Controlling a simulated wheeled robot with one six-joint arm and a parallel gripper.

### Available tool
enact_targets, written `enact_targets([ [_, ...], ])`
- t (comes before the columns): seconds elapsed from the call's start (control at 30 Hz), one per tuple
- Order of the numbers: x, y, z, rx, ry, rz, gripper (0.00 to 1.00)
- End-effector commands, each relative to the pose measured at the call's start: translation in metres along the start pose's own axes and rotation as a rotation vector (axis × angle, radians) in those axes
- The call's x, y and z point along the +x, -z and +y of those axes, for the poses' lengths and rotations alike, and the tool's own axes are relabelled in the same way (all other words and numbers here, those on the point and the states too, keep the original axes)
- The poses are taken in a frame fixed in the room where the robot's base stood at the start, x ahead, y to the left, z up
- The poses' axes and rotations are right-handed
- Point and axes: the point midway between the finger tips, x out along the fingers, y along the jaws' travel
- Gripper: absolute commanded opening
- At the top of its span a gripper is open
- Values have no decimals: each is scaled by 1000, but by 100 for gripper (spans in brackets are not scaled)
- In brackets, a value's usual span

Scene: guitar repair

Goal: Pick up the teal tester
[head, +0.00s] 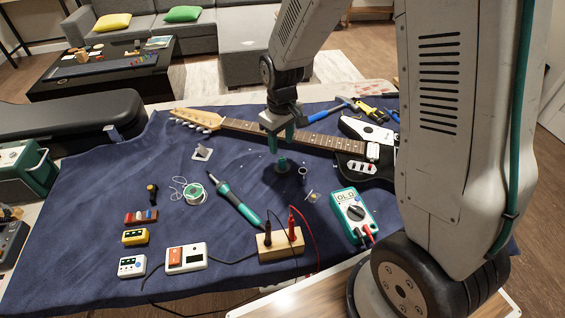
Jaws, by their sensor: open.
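The teal tester (353,214) is a handheld meter with a teal case, pale face, display and dark dial.
A soldering iron (237,203), wooden block with probes (281,243), solder spool (194,193) and several small boxes lie left of the tester. A guitar (300,138) lies behind, with a hammer (335,109) and pliers beyond. My arm hides the right side.

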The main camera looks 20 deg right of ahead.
Motion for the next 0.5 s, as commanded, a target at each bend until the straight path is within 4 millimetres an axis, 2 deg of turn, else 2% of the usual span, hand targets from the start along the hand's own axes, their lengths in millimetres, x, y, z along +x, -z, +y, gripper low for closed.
enact_targets([
  [0.5, 67, -3, 1, 0, 1, -4, 46],
])
